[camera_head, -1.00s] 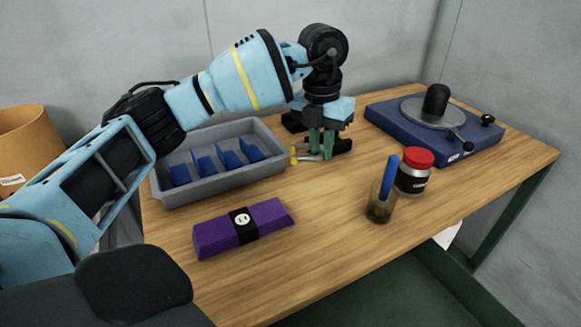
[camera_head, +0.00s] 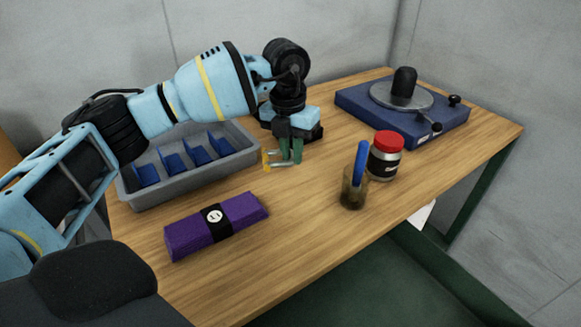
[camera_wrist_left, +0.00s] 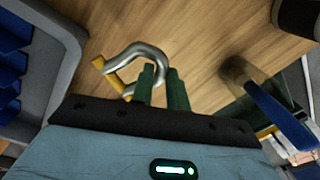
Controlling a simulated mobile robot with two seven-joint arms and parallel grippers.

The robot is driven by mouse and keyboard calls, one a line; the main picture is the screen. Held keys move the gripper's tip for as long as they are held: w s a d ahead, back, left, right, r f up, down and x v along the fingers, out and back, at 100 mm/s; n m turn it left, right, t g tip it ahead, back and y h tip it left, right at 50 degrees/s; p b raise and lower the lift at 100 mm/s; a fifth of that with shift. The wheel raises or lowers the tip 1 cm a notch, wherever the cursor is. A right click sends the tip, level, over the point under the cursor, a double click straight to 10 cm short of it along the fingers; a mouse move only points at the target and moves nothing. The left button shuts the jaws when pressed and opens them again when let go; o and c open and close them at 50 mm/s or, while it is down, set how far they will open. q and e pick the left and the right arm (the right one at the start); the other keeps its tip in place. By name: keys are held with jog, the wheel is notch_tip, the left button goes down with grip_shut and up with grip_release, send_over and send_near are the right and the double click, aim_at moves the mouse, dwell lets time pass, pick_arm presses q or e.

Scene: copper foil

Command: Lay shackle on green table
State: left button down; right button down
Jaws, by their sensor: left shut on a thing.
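The shackle (camera_head: 282,164) is a small silver U-shaped piece with a yellow pin (camera_head: 266,160). In the left wrist view the shackle (camera_wrist_left: 150,50) shows its curved bow beside and behind the green fingertips. My left gripper (camera_head: 291,152) is shut on it, low over the wooden table (camera_head: 310,220), to the right of the grey tray. Whether the shackle touches the wood I cannot tell. The dark green surface (camera_head: 370,290) lies at the bottom of the head view, in front of the wooden table. My right gripper is not in view.
A grey tray (camera_head: 190,193) with blue dividers stands left of the gripper. A purple pouch (camera_head: 240,208), a cup (camera_head: 352,190) with a blue-handled tool and a red-lidded jar (camera_head: 385,158) stand nearer the front edge. A blue-based device (camera_head: 360,108) is at the back right.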

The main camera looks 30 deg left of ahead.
aim_at(291, 158)
pick_arm(q)
jog(key=shift+f, duration=2.3)
jog(key=c, duration=1.4)
grip_release()
jog(key=shift+f, duration=0.15)
jog(key=shift+o, duration=0.2)
notch_tip(291, 158, up, 12)
jog(key=shift+a, duration=0.4)
jog(key=shift+s, duration=0.1)
